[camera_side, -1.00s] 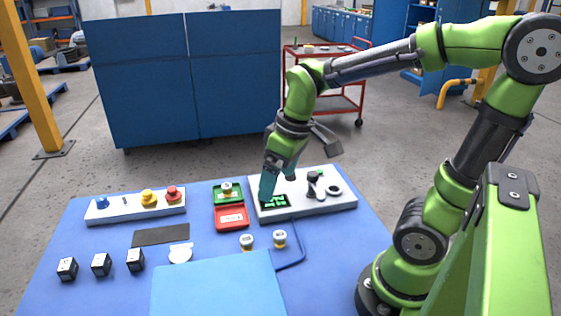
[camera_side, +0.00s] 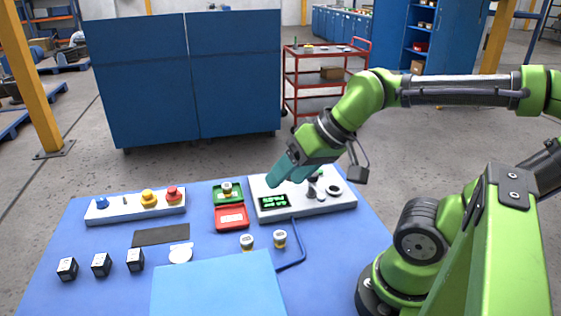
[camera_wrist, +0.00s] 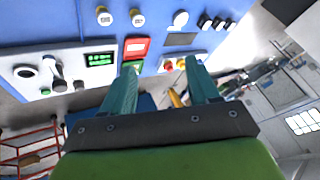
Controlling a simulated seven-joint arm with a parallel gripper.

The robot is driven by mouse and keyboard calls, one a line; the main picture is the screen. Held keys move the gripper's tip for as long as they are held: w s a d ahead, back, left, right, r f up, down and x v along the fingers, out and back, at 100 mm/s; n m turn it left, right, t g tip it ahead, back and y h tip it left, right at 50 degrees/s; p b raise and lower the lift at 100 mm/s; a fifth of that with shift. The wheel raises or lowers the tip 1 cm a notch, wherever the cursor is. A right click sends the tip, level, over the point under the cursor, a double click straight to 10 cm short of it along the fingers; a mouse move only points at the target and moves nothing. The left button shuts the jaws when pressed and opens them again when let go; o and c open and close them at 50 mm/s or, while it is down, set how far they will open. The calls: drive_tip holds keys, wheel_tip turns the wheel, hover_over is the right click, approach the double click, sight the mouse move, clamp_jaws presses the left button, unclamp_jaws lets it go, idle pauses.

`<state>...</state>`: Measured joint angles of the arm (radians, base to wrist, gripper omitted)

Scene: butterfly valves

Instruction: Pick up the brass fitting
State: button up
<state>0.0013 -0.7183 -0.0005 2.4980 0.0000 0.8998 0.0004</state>
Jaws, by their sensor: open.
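Two small brass-coloured fittings with pale tops stand on the blue mat: a left fitting (camera_side: 247,242) and a right fitting (camera_side: 280,239). Both also show near the top of the wrist view, as one fitting (camera_wrist: 104,17) and another fitting (camera_wrist: 137,18). A similar piece (camera_side: 227,188) sits in the green half of an open red and green box (camera_side: 232,217). I cannot tell which one the task means. My gripper (camera_side: 284,176) is open and empty, tilted above the white control panel (camera_side: 315,204). In the wrist view my gripper (camera_wrist: 162,70) shows its teal fingers apart.
The panel carries a green display (camera_side: 273,202) and black knobs. A white strip (camera_side: 120,212) holds blue, yellow and red buttons. Several black cubes (camera_side: 101,264), a white disc (camera_side: 180,253), a dark pad (camera_side: 160,235) and a light-blue sheet (camera_side: 220,288) lie on the mat.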

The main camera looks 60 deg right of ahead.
drive_tip(key=w+d+f+n+g+h, duration=0.1)
drive_tip(key=w+d+f+g+h, duration=0.1)
drive_tip(key=w+d+f+g, duration=0.3)
drive_tip(key=n+g, duration=0.1)
drive_tip(key=g, duration=0.1)
hover_over(278, 233)
wheel_tip(278, 233, down, 12)
drive_tip(key=shift+a+f, duration=0.1)
drive_tip(key=shift+d+f, duration=0.2)
drive_tip(key=shift+f, duration=2.45)
